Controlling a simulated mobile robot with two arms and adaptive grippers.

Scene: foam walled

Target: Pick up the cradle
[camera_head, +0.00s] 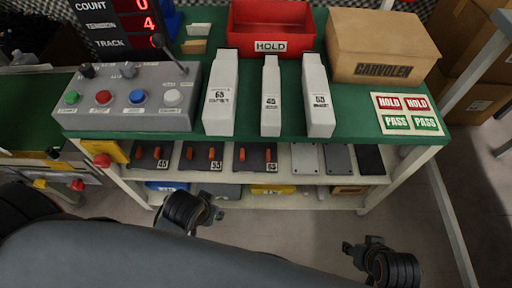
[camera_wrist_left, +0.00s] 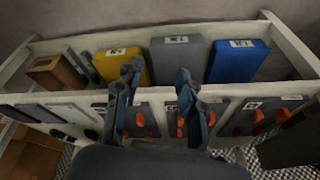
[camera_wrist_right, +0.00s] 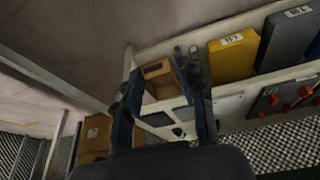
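No thing is marked as a cradle. The likeliest are the dark plates with orange uprights on the shelf: a left one (camera_head: 152,157), a middle one (camera_head: 201,157) and a right one (camera_head: 255,158). In the left wrist view, one such plate (camera_wrist_left: 181,133) lies beyond the fingers. My left gripper (camera_head: 208,212) is in front of the shelf, below these plates; its fingers (camera_wrist_left: 157,82) are apart with nothing held. My right gripper (camera_head: 358,247) is low, right of the shelf's front; its fingers (camera_wrist_right: 163,92) are apart and empty.
The green bench top (camera_head: 350,120) holds a button box (camera_head: 130,112), white upright blocks (camera_head: 270,95), a red HOLD tray (camera_head: 270,18) and a cardboard box (camera_head: 382,45). Floor in front is clear.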

